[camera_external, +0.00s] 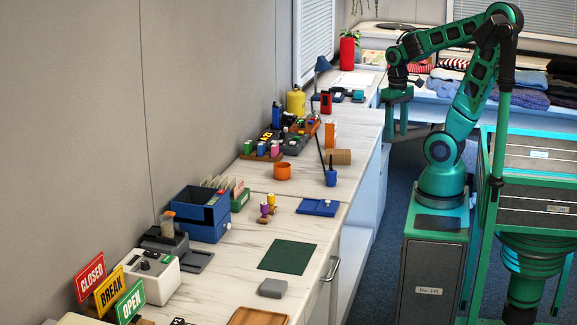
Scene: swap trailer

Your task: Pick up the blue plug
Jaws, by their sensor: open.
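My gripper (397,134) hangs open and empty with its fingers pointing down, past the right edge of the counter and beside its far part. I cannot tell for sure which thing is the blue plug. Small coloured pieces stand in a wooden rack (262,157) at the back of the counter, too small to make out well. A dark block organiser (297,138) with more small coloured items is just behind it. My gripper is apart from all of these, to their right.
A blue cup (331,178) with a thin stick, an orange cup (282,171), a brown cylinder (341,157) and a blue tray (318,207) stand on the counter. A green mat (287,257), blue box (203,214) and signs (110,292) are nearer. Folded clothes (505,88) lie behind my arm.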

